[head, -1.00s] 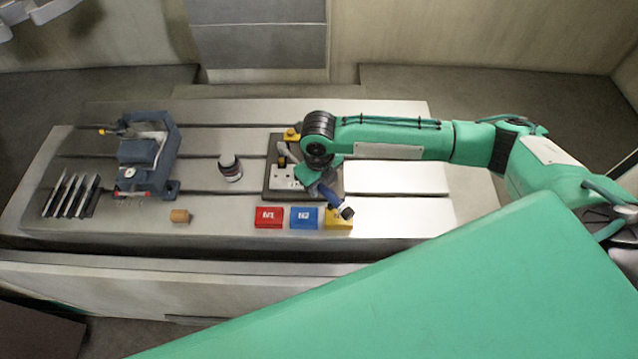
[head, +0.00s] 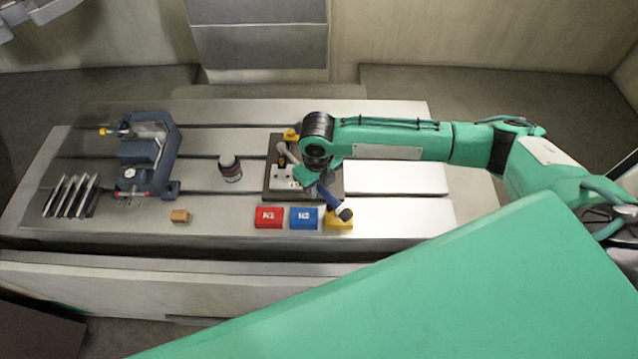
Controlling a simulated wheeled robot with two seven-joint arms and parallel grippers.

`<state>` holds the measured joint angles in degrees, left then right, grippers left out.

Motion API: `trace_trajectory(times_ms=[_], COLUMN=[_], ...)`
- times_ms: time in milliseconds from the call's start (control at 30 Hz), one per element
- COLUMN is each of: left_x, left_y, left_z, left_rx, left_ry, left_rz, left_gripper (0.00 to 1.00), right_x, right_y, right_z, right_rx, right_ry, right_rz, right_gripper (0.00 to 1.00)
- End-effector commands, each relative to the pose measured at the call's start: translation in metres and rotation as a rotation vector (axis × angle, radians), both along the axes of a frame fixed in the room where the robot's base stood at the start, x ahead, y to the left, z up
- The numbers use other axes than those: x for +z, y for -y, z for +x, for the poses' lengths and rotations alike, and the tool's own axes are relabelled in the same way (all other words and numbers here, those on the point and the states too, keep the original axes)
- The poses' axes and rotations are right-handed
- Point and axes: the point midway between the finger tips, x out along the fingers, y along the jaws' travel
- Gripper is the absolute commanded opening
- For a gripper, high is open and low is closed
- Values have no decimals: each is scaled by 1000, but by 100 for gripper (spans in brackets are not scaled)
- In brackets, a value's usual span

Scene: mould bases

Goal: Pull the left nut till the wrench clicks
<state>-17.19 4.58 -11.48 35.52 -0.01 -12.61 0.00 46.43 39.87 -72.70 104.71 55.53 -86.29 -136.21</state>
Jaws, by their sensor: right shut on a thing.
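The mould base (head: 283,186) is a dark plate with a lighter block on it, in the middle of the slotted table. My right gripper (head: 313,180) is over its right part, seen from above and partly hidden by my own wrist. It is shut on the wrench, whose blue handle (head: 328,194) slants down and right to a dark end above the yellow block. The wrench's head and the nuts are hidden under the gripper or too small to tell. My left gripper is not in view.
A red block (head: 269,218), a blue block (head: 304,218) and a yellow block (head: 335,224) stand in front of the base.

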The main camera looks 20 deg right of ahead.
Motion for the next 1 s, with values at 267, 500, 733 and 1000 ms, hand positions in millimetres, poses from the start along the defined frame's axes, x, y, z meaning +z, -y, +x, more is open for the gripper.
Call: trace_trajectory(times_ms=[267,500,733,1000], left_x=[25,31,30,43], left_y=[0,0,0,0], left_z=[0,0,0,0], left_rx=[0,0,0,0], left_ry=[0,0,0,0], left_rz=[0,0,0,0], left_gripper=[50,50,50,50], right_x=[4,1,0,3], right_y=[-31,-46,-46,-66], right_z=[-5,-6,-6,-4], right_rx=[-194,-296,-298,-418], right_ry=[0,2,3,0], right_rz=[1,1,0,2], right_gripper=[0,0,0,0])
